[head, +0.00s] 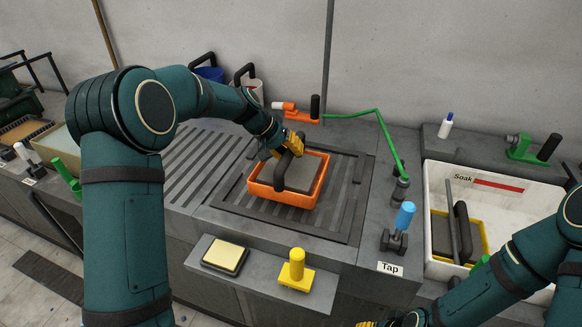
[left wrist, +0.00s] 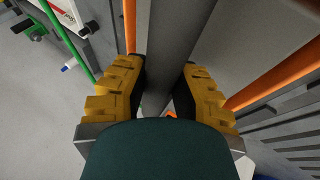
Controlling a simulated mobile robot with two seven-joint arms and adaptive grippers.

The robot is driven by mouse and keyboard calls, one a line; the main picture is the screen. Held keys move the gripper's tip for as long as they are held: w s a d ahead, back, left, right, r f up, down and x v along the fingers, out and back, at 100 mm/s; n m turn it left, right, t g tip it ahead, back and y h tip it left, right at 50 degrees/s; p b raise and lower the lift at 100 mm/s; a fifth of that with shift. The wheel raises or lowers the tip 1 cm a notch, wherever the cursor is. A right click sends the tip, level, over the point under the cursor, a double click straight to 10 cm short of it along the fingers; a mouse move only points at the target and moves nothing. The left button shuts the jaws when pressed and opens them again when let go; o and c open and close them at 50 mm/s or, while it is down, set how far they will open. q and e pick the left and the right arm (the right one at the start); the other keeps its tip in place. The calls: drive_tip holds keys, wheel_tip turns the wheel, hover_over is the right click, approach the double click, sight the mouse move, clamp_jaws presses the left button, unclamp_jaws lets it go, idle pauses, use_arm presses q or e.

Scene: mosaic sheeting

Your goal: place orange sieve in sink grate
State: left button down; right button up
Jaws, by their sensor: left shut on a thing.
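The orange sieve (head: 313,192) is a rectangular orange frame with a grey mesh and a dark arched handle. In the head view it sits over the dark slatted sink grate (head: 340,222), and I cannot tell whether it touches the slats. My left gripper (head: 291,146) is shut on the sieve's dark handle. In the left wrist view the yellow fingers (left wrist: 160,95) stand on both sides of the thick dark handle bar (left wrist: 178,50). Orange frame edges (left wrist: 285,78) show beyond it. My right gripper (head: 385,322) is only partly visible at the bottom edge of the head view.
A white Soak tub (head: 435,190) with a yellow-framed sieve (head: 485,238) stands to the right. A blue-topped tap lever (head: 404,216) stands between it and the grate. A front ledge (head: 325,280) holds a yellow-handled stamp (head: 296,268) and a pale sponge-like block (head: 225,255). A green hose (head: 383,130) runs behind.

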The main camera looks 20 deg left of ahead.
use_arm(q)
hover_over(289, 179)
drive_tip(key=shift+w+d+f+b, duration=0.15)
drive_tip(key=shift+f+b, duration=0.3)
drive_tip(key=shift+f, duration=1.8)
drive_tip(key=shift+f, duration=0.1)
drive_tip(key=c, duration=0.9)
unclamp_jaws()
drive_tip(key=shift+f, duration=0.1)
drive_tip(key=shift+o, duration=0.2)
drive_tip(key=shift+r, duration=0.45)
drive_tip(key=p+v, duration=0.1)
drive_tip(key=v, duration=1)
drive_tip(key=shift+s+a+p, duration=0.25)
drive_tip(key=shift+p, duration=0.15)
drive_tip(key=shift+r, duration=0.1)
